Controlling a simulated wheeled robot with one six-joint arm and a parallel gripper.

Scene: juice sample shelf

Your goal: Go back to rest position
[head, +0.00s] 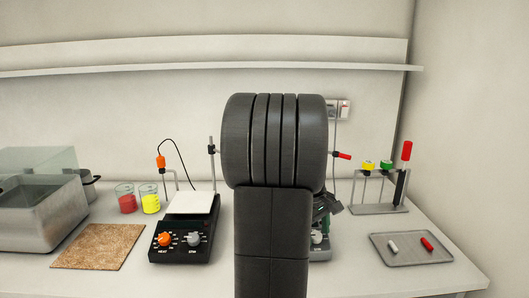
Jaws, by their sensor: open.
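My own dark arm fills the middle of the head view and hides much of the bench behind it. Part of my gripper (326,206) shows at the arm's right edge, low over the bench. It is open; its fingertips are mostly hidden, and I see nothing held in it. A second device (318,240) with a grey knob is partly visible just below it, mostly behind my arm. I cannot tell whether the gripper touches it.
Left of my arm stand a hotplate (180,243), red beaker (127,203), yellow beaker (150,203), brown mat (75,262) and metal basin (35,240). At right are a rack (380,209) with coloured caps and a grey tray (400,261). A shelf (120,69) runs above.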

